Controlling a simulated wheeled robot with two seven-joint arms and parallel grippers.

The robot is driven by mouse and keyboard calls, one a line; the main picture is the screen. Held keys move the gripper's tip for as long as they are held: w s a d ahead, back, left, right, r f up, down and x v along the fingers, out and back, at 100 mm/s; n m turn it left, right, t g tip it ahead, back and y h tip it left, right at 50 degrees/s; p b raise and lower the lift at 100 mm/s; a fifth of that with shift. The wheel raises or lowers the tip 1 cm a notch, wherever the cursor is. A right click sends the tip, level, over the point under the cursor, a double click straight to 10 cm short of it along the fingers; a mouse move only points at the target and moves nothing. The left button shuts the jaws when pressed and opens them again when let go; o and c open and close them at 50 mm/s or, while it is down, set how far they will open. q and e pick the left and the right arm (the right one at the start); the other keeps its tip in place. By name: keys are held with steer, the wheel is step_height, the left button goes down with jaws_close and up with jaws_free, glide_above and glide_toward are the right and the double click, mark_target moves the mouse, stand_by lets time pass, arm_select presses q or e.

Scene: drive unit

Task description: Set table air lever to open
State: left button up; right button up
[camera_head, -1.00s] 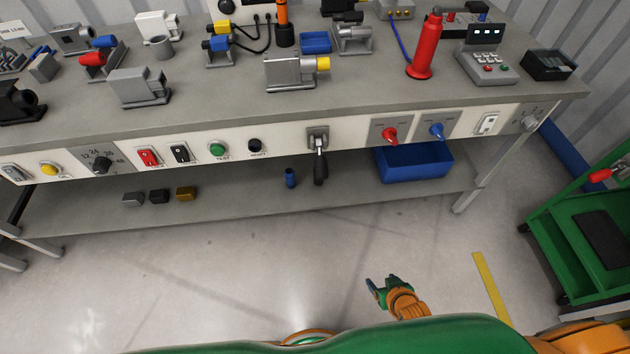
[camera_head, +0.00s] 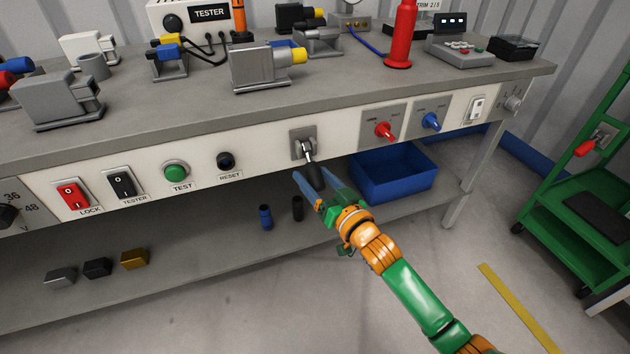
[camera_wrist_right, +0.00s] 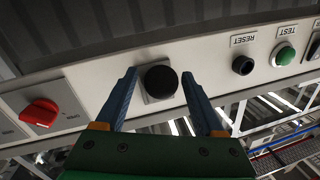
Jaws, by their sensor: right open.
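A lever with a black handle (camera_head: 315,177) hangs down and slightly out from a grey plate (camera_head: 303,140) on the white front panel of the bench. No readable label shows on it. My right gripper (camera_head: 313,171) is open just in front of this lever, its blue fingers pointing at the panel. In the right wrist view the round black end of the handle (camera_wrist_right: 160,80) shows between the two open fingers (camera_wrist_right: 160,74), with a gap on each side. Whether the fingers reach past the handle's end is hard to tell. My left gripper is not in view.
Right of the lever are a red rotary handle (camera_head: 384,131) and a blue one (camera_head: 431,121). Left of it are the RESET button (camera_head: 226,160) and green TEST button (camera_head: 176,170). A blue bin (camera_head: 392,178) stands on the lower shelf. A green cart (camera_head: 570,205) is at the right.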

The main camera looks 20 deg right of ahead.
jaws_close()
stand_by(1.4)
